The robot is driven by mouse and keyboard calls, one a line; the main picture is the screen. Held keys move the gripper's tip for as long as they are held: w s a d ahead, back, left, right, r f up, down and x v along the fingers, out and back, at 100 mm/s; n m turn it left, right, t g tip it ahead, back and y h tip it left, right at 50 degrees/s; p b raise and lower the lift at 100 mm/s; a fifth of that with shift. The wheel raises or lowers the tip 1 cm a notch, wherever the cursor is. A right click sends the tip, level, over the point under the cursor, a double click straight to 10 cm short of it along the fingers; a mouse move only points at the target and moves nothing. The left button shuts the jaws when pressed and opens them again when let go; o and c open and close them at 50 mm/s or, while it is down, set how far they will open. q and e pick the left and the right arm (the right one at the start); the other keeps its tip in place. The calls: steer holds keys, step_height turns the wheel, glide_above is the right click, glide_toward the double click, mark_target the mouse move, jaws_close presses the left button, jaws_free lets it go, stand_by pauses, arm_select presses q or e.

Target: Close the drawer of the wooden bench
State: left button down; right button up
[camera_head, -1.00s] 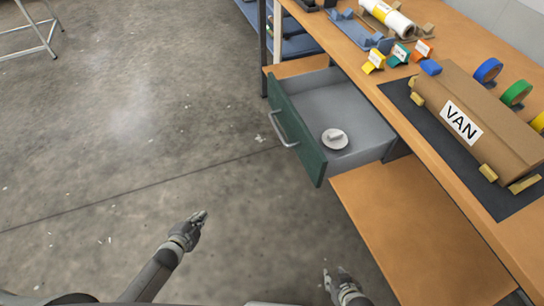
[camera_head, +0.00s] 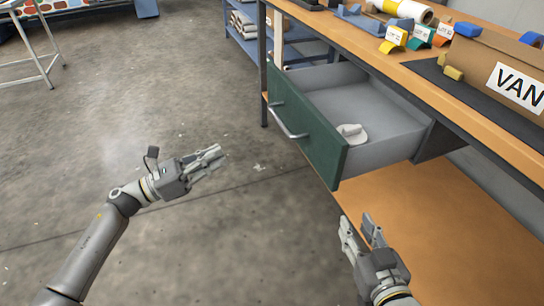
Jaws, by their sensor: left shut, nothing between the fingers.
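The drawer (camera_head: 310,133) of the wooden bench (camera_head: 440,100) is pulled well out. It has a dark green front with a silver bar handle (camera_head: 287,121) and a grey inside. A small pale round object with a knob (camera_head: 352,134) lies in it. My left gripper (camera_head: 218,158) is shut and empty, to the left of the drawer front and apart from the handle. My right gripper (camera_head: 360,220) is open and empty, below the drawer's near corner in the picture, with its fingers pointing up the picture.
A lower wooden shelf (camera_head: 440,240) lies under the bench top. A blue shelf rack (camera_head: 285,45) stands behind.

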arm_select(q)
steer(key=w+d+r+m, duration=0.1)
steer(key=w+d, duration=0.1)
steer(key=d, duration=0.4)
steer(key=w+d+r+m+g, duration=0.1)
steer(key=w+d, duration=0.2)
steer(key=d, duration=0.4)
steer(key=shift+w+r+h+b, duration=0.15)
steer(key=shift+r+h+b, duration=0.15)
steer(key=shift+r+b, duration=0.1)
arm_select(e)
step_height(320, 180, up, 3)
steer(key=shift+s+f+t, duration=0.15)
steer(key=shift+t, duration=0.45)
arm_select(q)
steer(key=shift+d, duration=0.1)
